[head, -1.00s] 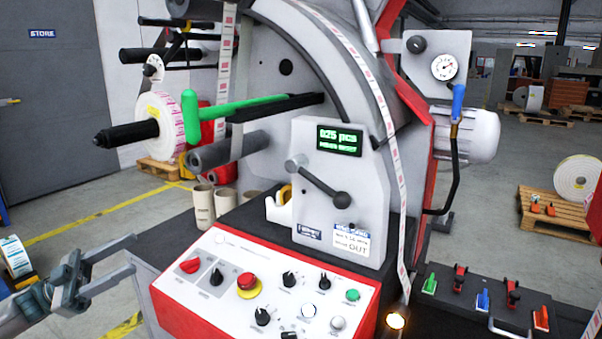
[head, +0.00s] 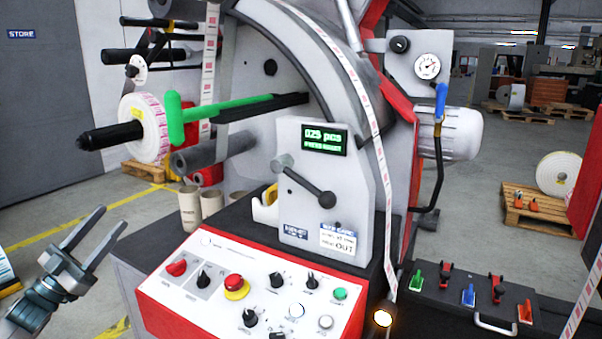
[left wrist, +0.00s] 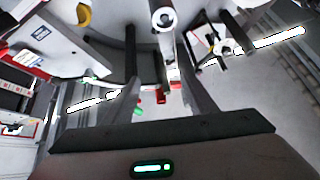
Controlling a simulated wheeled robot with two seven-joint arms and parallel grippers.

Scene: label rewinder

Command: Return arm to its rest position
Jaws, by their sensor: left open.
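My left gripper (head: 93,232) is at the lower left of the head view, its two fingers spread and pointing up and to the right. It is open and empty, left of the label rewinder's control panel (head: 262,290) and apart from it. The left wrist view shows its two fingers (left wrist: 160,75) with nothing held between them. Behind and above it, a label roll (head: 146,128) sits on the black spindle (head: 108,136), with a green T-shaped handle (head: 176,118) beside the roll. My right gripper is not in view.
A grey lever with a black knob (head: 327,199) is below the green display (head: 325,140). Cardboard cores (head: 190,208) stand on the machine's ledge. A dark tool shelf (head: 450,308) with coloured tools is at lower right. Open floor lies left of the machine.

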